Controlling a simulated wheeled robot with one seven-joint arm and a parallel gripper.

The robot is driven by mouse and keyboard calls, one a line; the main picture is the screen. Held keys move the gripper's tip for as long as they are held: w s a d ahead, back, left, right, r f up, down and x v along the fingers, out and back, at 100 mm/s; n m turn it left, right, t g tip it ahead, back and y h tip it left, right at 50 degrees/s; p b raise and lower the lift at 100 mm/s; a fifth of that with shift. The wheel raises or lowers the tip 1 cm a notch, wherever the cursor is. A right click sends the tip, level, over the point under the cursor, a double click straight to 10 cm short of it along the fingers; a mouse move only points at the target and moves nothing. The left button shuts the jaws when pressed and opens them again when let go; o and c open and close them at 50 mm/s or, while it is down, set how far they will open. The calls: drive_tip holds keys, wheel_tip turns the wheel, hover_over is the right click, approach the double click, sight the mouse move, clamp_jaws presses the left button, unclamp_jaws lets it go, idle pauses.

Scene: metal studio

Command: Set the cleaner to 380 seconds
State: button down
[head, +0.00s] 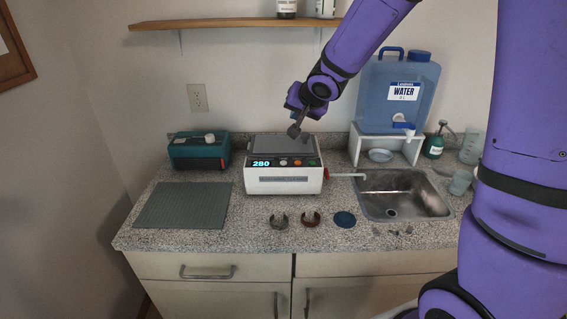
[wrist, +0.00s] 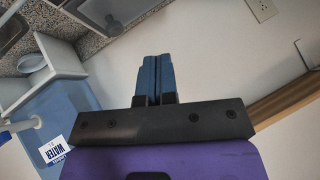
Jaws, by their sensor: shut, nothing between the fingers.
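The cleaner (head: 284,181) is a white box with a grey lid, standing on the counter in the head view. Its lit display (head: 261,163) reads 280. Several small round buttons sit right of the display, among them an orange one (head: 298,162). My gripper (head: 294,131) is shut and empty, above the back part of the cleaner's lid and apart from the buttons. In the wrist view its blue-grey fingers (wrist: 155,76) are together, with the wall and counter behind them.
A blue water jug (head: 398,100) stands on a white stand right of the cleaner, beside a sink (head: 402,190). A teal box (head: 199,150) and a grey ribbed mat (head: 182,206) lie left. Two ring-like clips and a blue disc (head: 344,219) lie in front. A wooden shelf (head: 230,24) is above.

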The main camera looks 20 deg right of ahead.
drive_tip(key=y, duration=0.1)
hover_over(284, 163)
drive_tip(key=f, duration=0.4)
drive_tip(key=shift+w+d, duration=0.25)
drive_tip(key=shift+f, duration=0.1)
drive_tip(key=shift+f, duration=4.4)
drive_tip(key=shift+f, duration=0.1)
drive_tip(key=shift+f, duration=0.3)
drive_tip(key=shift+f, duration=0.3)
drive_tip(key=shift+r, duration=0.75)
